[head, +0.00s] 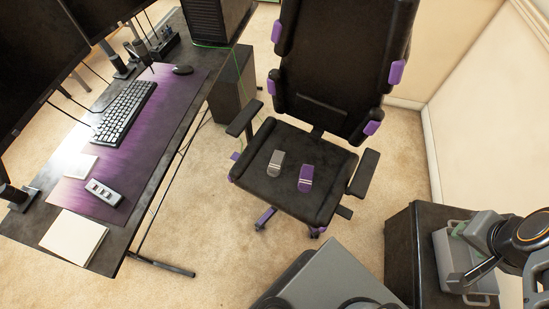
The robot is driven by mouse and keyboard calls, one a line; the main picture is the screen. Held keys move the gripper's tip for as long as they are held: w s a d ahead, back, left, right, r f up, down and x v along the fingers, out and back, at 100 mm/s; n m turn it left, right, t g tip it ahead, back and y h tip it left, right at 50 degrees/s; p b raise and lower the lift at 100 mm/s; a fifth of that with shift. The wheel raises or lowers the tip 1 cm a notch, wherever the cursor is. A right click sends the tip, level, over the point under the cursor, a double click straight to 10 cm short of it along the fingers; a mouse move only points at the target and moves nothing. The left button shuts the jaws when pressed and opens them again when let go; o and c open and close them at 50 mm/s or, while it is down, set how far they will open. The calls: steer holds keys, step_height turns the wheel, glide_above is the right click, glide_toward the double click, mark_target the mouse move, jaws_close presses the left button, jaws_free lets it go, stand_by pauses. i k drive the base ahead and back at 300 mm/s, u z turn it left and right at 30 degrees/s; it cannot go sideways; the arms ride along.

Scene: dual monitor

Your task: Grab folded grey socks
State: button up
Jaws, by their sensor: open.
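The folded grey socks (276,163) lie on the black seat of the office chair (262,190), left of the seat's middle. A folded purple pair (305,179) with pale stripes lies just to their right, with a small gap between. My gripper (478,272) is at the lower right, over the dark cabinet and far from the socks. It is open, and I see nothing held in it. Parts of it are hard to tell apart from the grey object below.
Armrests flank the seat and the tall backrest (340,60) rises behind it. The desk (140,215) with keyboard (124,111) and monitors stands at left. A dark cabinet (408,250) stands at lower right, near the wall. Carpet is clear around the chair's right side.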

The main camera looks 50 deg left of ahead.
mark_target(274, 168)
steer(key=u, duration=1.55)
steer(key=k, duration=0.25)
steer(key=u, duration=1.55)
steer(key=i, duration=0.5)
steer(key=z, duration=0.05)
